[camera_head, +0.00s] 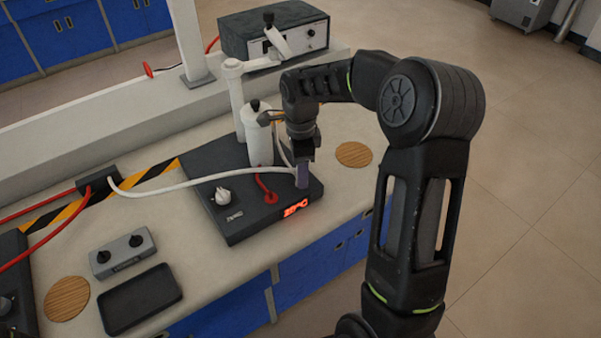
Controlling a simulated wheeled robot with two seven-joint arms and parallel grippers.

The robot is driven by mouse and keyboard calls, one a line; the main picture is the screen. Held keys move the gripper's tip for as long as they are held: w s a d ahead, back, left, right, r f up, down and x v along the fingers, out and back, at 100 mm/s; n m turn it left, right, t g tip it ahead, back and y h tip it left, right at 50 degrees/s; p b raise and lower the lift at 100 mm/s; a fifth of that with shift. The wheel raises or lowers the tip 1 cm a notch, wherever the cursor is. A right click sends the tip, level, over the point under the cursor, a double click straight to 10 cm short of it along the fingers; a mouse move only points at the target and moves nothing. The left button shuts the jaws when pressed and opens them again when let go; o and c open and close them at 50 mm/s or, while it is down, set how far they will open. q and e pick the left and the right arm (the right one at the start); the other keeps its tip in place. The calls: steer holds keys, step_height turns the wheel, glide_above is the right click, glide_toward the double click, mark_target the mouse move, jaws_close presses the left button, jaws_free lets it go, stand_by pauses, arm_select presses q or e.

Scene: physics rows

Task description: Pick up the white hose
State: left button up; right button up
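The white hose (190,182) runs from a black connector block (99,181) on the bench, across the black hot plate unit (230,202), to its right side. My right gripper (302,178) points down over the right end of that unit, right where the hose meets it. Its fingers overlap in this view, so I cannot see the gap between them or whether the hose is gripped. The hose behind the fingers is hidden. My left gripper is not in view.
A white bottle (258,140) and a white post stand on the unit close to my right gripper. A red hose (265,188) lies on its front. A black tray (140,298), a grey two-knob box (122,252) and round wooden mats (353,154) lie on the bench.

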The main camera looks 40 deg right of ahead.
jaws_close()
stand_by(0.3)
stand_by(0.3)
step_height(320, 180, up, 10)
steer(key=shift+r+b, duration=0.1)
steer(key=shift+b, duration=0.4)
stand_by(0.5)
step_height(320, 180, up, 4)
steer(key=p, duration=0.4)
steer(key=shift+r, duration=0.15)
stand_by(0.5)
